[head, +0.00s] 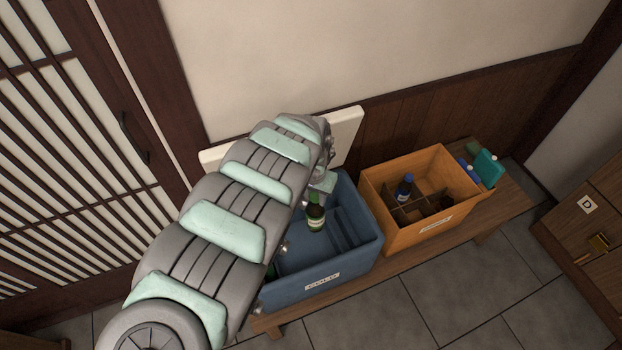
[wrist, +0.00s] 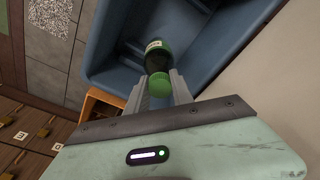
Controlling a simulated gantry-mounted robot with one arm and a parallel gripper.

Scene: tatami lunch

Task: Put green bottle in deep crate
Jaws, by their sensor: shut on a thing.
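The green bottle (head: 316,217) has a pale label and hangs upright below my gripper (head: 318,192). In the wrist view my gripper (wrist: 160,92) is shut on the bottle's green cap, with the bottle body (wrist: 156,58) beyond it. The bottle is over or inside the blue crate (head: 322,288) labelled COLD; I cannot tell whether it touches the crate floor. The blue crate's wall also fills the upper wrist view (wrist: 97,75). My arm hides the crate's left part.
An orange crate (head: 401,242) with dividers stands to the right on the same wooden bench (head: 505,205). It holds a dark blue-capped bottle (head: 404,188). Teal and blue items (head: 487,168) stand at the bench's right end. A wooden cabinet (head: 585,262) is at far right.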

